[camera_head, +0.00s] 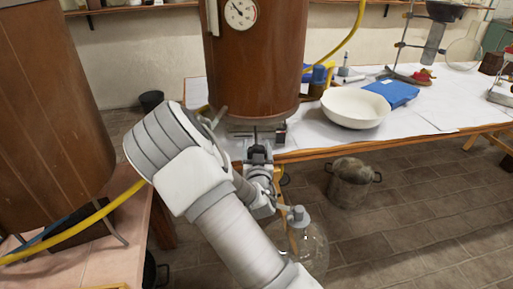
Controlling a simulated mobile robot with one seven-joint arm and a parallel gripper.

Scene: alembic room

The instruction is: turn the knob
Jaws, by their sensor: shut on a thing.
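My gripper (258,152) is at the front edge of the table, just below the copper-brown vessel with the dial. Its jaws are shut on the knob at the front of a dark metal burner-like unit (279,130). The unit sits on the table under the vessel (256,70). The knob is small and mostly hidden by the fingers, so I cannot tell how far it is turned. My arm reaches up from the bottom of the picture.
A white bowl (354,107) and a blue box (392,93) stand to the right on the table (432,117). A metal pot (352,183) and a glass flask (312,247) are below. A large brown vessel (45,110) and yellow hose (75,226) are at left.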

